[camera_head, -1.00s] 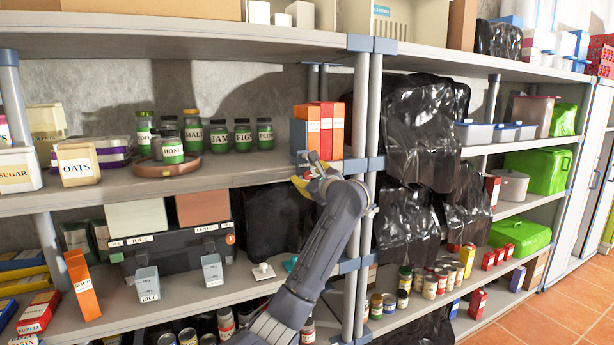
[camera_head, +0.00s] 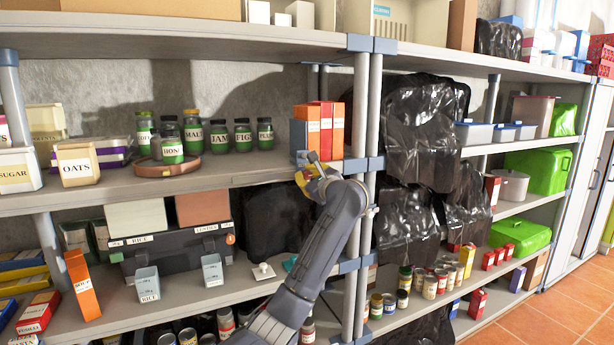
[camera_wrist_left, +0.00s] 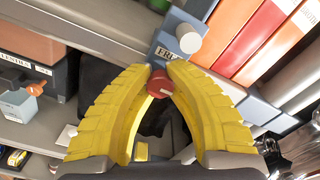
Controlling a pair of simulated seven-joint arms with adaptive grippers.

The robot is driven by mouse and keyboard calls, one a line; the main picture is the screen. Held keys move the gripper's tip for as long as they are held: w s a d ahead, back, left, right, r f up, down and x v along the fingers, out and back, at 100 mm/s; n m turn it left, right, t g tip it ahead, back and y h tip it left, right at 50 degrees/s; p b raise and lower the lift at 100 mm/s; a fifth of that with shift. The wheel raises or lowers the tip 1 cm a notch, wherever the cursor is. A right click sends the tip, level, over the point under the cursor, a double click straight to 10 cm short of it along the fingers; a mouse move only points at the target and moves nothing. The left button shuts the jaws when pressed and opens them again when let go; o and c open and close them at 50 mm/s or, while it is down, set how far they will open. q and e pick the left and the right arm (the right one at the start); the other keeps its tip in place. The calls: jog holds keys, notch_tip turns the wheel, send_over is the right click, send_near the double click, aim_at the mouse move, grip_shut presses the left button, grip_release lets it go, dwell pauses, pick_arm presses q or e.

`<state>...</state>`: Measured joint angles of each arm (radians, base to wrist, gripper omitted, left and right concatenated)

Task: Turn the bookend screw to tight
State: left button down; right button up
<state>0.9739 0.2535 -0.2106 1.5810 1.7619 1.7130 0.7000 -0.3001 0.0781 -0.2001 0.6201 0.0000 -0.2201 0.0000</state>
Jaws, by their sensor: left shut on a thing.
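The bookend (camera_head: 299,135) is a blue-grey plate at the left end of a row of red and orange boxes on the middle shelf. In the left wrist view the bookend (camera_wrist_left: 192,13) carries a small label, seemingly starting "FR", and a pale round peg (camera_wrist_left: 188,39). The screw (camera_wrist_left: 158,80) is a red knob with a pale mark, below that label. My left gripper (camera_wrist_left: 160,72) has yellow fingers and is shut on the knob, one fingertip on each side. In the head view my left gripper (camera_head: 311,172) is at the shelf's front edge, under the bookend. My right gripper is out of view.
Red and orange boxes (camera_head: 333,128) stand right against the bookend. A shelf post (camera_head: 366,110) rises close to their right. Green-labelled jars (camera_head: 243,136) stand to the left. The shelf front (camera_head: 240,178) between is mostly clear.

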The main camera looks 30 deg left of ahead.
pick_arm(q)
jog(key=shift+r+m, duration=0.2)
jog(key=shift+m, duration=0.3)
dwell(0.3)
jog(key=m, duration=0.2)
jog(key=shift+m, duration=0.4)
jog(key=m, duration=0.3)
jog(key=shift+r+m, duration=0.1)
jog(key=shift+m, duration=0.2)
jog(key=m, duration=0.4)
jog(key=shift+r, duration=0.1)
jog(key=shift+m, duration=2.1)
jog(key=c, duration=1.1)
grip_release()
jog(key=shift+f, duration=0.2)
jog(key=shift+c, duration=0.2)
jog(key=shift+d, duration=0.1)
